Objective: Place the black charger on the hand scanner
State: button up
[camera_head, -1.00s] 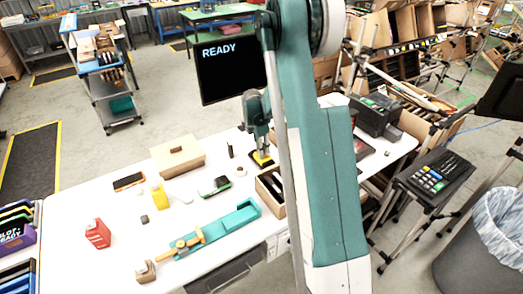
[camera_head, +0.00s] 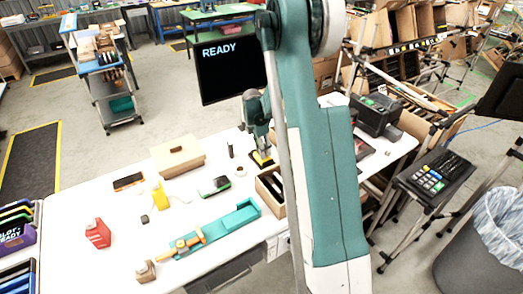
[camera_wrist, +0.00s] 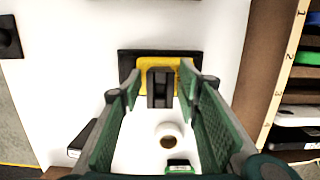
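In the wrist view, a small black block with two upright parts (camera_wrist: 160,88), likely the black charger, stands at a yellow pad (camera_wrist: 182,66) on a black base. My gripper (camera_wrist: 159,90) is open, its green-padded fingers on either side of this block with gaps showing. In the head view my gripper (camera_head: 258,125) points down above the yellow pad (camera_head: 262,158); the block is not clear there. A dark handheld device with green edges (camera_head: 214,186), likely the hand scanner, lies on the white table. Its end also shows at the bottom of the wrist view (camera_wrist: 180,166).
A white roll (camera_head: 240,171) lies between the device and the yellow pad. A wooden box (camera_head: 285,207) with dark items stands close to my gripper. A dark upright item (camera_head: 230,150), a cardboard box (camera_head: 178,157) and a teal tray (camera_head: 225,226) are also on the table.

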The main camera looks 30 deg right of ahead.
jog(key=r, duration=0.4)
jog(key=a+r, duration=0.1)
jog(key=r, duration=0.7)
jog(key=shift+a, duration=0.4)
jog(key=shift+r, duration=0.1)
jog(key=s+a+r+m+t, duration=0.4)
jog(key=s+a+r+m, duration=0.4)
jog(key=s+a+r, duration=0.95)
jog(key=s+a+m+t+y, duration=0.1)
jog(key=s+a+m, duration=0.4)
jog(key=s, duration=0.5)
jog(key=s+a+m+t, duration=0.2)
jog(key=s+a+m, duration=0.3)
jog(key=s, duration=0.5)
jog(key=shift+s+a+y, duration=0.35)
jog(key=shift+a+y, duration=0.05)
jog(key=shift+a, duration=0.65)
